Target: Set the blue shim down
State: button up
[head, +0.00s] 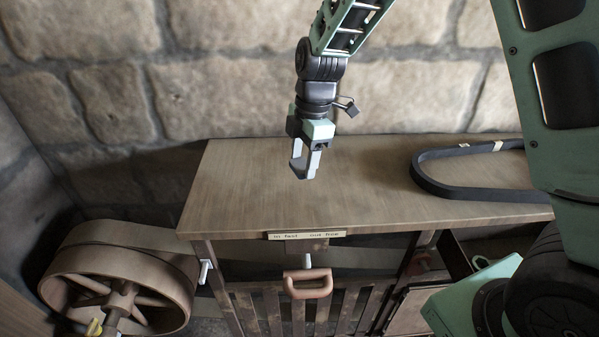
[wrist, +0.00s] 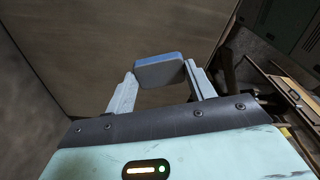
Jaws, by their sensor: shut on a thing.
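The blue shim (wrist: 158,71) is a small flat block, held between the fingertips of my gripper (wrist: 160,76) in the wrist view. In the head view my gripper (head: 304,174) hangs fingers down over the middle of the wooden bench top (head: 240,185). The shim is hard to make out there, hidden by or blending with the fingers. The fingertips look a little above the wood; I cannot tell the exact gap.
A black belt loop (head: 430,185) lies at the right of the bench top. A spoked wheel (head: 125,290) with a belt stands at the lower left. A label (head: 306,235) and a brown handle (head: 308,285) are on the bench front. The bench top's left part is clear.

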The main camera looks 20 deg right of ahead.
aim_at(302, 194)
jog(key=shift+f+p, duration=0.95)
jog(key=shift+f, duration=2.55)
jog(key=shift+f, duration=0.1)
jog(key=o, duration=1.2)
jog(key=shift+c, duration=0.2)
notch_tip(302, 194, up, 12)
jog(key=d+b, duration=0.2)
jog(key=b, duration=0.1)
jog(key=s+a+m, duration=0.3)
jog(key=s, duration=0.6)
jog(key=s+a+m, duration=0.2)
jog(key=s+m, duration=0.2)
jog(key=s, duration=0.5)
jog(key=s+a+m+h, duration=0.1)
jog(key=s+a+m, duration=0.2)
jog(key=s, duration=0.6)
jog(key=shift+a+r+m, duration=0.25)
jog(key=shift+a+m, duration=0.05)
jog(key=shift+m, duration=0.2)
